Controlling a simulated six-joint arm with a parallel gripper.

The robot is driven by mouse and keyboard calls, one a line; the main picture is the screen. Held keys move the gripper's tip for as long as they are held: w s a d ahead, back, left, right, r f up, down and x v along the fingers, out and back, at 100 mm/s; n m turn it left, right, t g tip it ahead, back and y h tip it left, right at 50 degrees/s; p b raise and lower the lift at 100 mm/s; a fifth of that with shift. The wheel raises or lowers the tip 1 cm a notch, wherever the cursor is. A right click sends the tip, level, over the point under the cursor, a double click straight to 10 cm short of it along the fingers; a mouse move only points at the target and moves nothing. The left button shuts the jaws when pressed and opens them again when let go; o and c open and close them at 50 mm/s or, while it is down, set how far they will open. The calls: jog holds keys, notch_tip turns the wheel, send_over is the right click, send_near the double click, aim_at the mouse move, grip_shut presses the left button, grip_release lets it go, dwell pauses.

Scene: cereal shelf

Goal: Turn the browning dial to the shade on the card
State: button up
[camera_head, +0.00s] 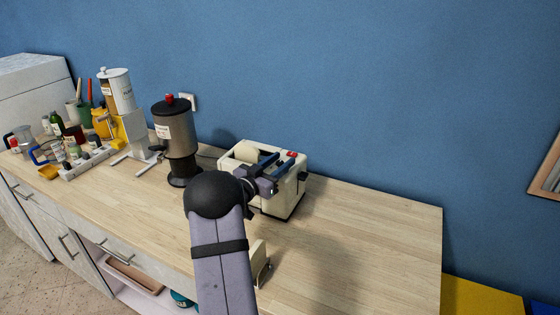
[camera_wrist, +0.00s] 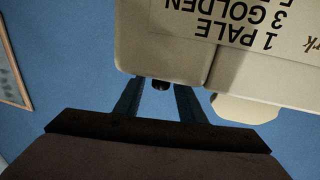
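The cream toaster (camera_head: 296,187) stands on the counter, with a bread-like rounded piece (camera_head: 246,152) showing at its top. A dark knob (camera_head: 303,175) sticks out from its right side; I cannot tell whether it is the browning dial. My gripper (camera_head: 279,158) is over the toaster's top right. In the wrist view my gripper's fingers (camera_wrist: 158,88) are apart, with a small dark piece (camera_wrist: 161,85) between their tips; contact is unclear. Upside-down print (camera_wrist: 245,25) on the toaster reads "1 PALE, 3 GOLDEN". A cream upright card-like piece (camera_head: 259,263) stands near the front edge, its face hidden.
A dark-lidded dispenser (camera_head: 176,140) stands left of the toaster. A white dispenser (camera_head: 118,95), bottles and a jug (camera_head: 20,138) stand farther left. The counter's right part (camera_head: 375,225) is clear. A blue wall (camera_head: 350,80) rises behind.

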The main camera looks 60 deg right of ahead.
grip_shut()
jog(key=shift+w+m+g, duration=0.1)
jog(key=shift+m+g, duration=0.4)
jog(key=shift+g, duration=0.2)
jog(key=shift+f+m+g+y, duration=0.1)
jog(key=shift+m+g+y, duration=1.05)
jog(key=shift+g, duration=0.75)
jog(key=shift+m+g+y, duration=0.65)
jog(key=shift+m+g, duration=0.5)
jog(key=shift+g, duration=0.15)
jog(key=shift+m+g+y+b, duration=0.3)
jog(key=shift+g, duration=0.1)
grip_release()
